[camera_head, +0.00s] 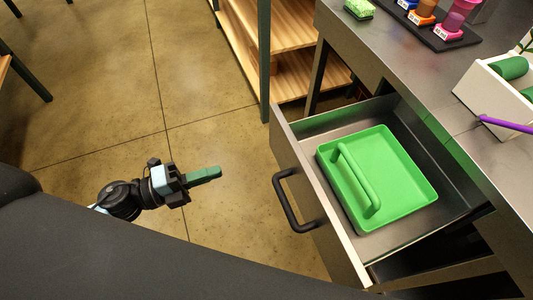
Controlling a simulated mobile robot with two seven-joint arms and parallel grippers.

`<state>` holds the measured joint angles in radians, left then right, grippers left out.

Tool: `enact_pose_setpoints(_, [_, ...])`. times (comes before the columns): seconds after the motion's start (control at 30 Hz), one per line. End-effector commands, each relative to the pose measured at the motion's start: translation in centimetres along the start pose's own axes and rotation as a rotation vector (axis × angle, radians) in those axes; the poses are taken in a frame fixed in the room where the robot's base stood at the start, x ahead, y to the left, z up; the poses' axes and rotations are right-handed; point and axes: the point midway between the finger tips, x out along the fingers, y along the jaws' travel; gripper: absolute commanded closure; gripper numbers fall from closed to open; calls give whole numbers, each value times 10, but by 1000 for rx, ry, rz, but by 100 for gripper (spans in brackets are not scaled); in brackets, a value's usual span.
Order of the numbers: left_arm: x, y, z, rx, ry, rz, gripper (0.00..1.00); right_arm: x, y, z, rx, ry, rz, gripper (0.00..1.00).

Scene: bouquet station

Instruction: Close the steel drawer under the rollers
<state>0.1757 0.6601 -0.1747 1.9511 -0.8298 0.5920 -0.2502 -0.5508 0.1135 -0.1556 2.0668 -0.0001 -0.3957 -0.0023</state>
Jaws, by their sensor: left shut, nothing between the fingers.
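The steel drawer (283,124) stands pulled out from under the counter on the right. My left gripper (219,172) is in the air to the left of the drawer front, apart from the handle. Its green fingers are together, pointing right, with nothing between them. My right gripper is not in view.
The steel counter (400,75) runs along the right. On it are a white box with green rollers (478,88), a purple stick (505,124), a dark rack of colored containers (438,36) and a green block (359,8). A wooden shelf (290,66) stands behind the drawer.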

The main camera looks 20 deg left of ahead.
Motion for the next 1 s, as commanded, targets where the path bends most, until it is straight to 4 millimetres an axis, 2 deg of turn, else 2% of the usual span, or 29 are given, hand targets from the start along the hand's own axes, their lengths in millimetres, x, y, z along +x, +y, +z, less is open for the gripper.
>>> enact_pose_setpoints(0.17, [24,-3,1,2,0,-5,100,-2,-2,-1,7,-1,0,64])
enact_pose_setpoints(0.6, [105,-3,1,-1,-2,-5,100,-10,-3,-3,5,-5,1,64])
enact_pose_setpoints(0.8, [128,-1,0,-3,-2,-3,100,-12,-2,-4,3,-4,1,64])
enact_pose_setpoints(1.0, [135,0,0,-2,-3,-1,100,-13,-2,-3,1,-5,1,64])
